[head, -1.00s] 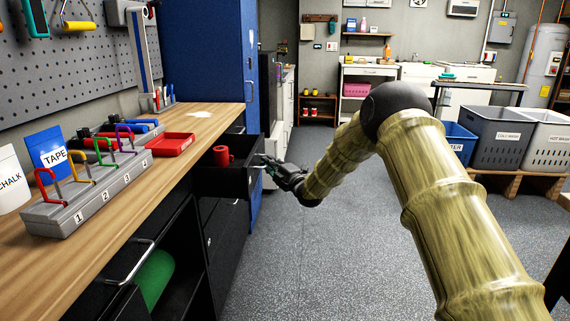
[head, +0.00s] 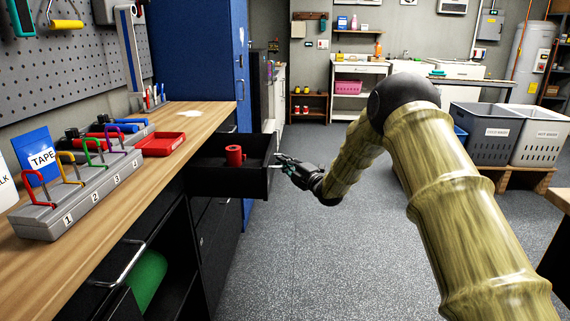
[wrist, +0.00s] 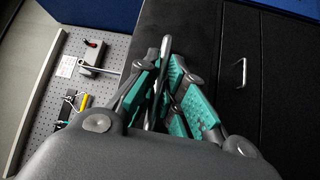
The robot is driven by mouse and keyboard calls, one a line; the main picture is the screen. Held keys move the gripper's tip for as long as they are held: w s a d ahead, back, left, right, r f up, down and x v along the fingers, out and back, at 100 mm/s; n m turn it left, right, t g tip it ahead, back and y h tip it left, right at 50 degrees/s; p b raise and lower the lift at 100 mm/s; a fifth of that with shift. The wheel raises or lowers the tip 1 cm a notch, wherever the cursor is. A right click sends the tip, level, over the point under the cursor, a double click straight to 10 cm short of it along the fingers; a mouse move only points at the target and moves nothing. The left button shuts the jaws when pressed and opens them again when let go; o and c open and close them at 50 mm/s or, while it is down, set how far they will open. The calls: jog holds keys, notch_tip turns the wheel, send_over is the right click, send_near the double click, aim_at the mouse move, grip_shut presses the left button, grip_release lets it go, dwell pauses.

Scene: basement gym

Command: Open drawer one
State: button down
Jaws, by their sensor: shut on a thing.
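A black drawer (head: 225,184) under the wooden workbench stands pulled out, with a red spool-like object (head: 235,156) inside it. My gripper (head: 283,163) is at the drawer's front, shut on its metal handle. In the wrist view the teal-padded fingers (wrist: 170,88) close around the grey handle bar (wrist: 164,55). The contact is partly hidden by the fingers. Whether the drawer bears a number cannot be seen.
The workbench (head: 110,205) holds a numbered grey rack (head: 84,203) with coloured hooks, a blue TAPE box (head: 38,158) and a red tray (head: 160,144). A blue cabinet (head: 195,60) stands behind the drawer. Grey floor (head: 300,255) is clear to the right.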

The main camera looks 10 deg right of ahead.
jog(key=c, duration=1.5)
grip_release()
jog(key=shift+f, duration=0.1)
jog(key=v, duration=1.2)
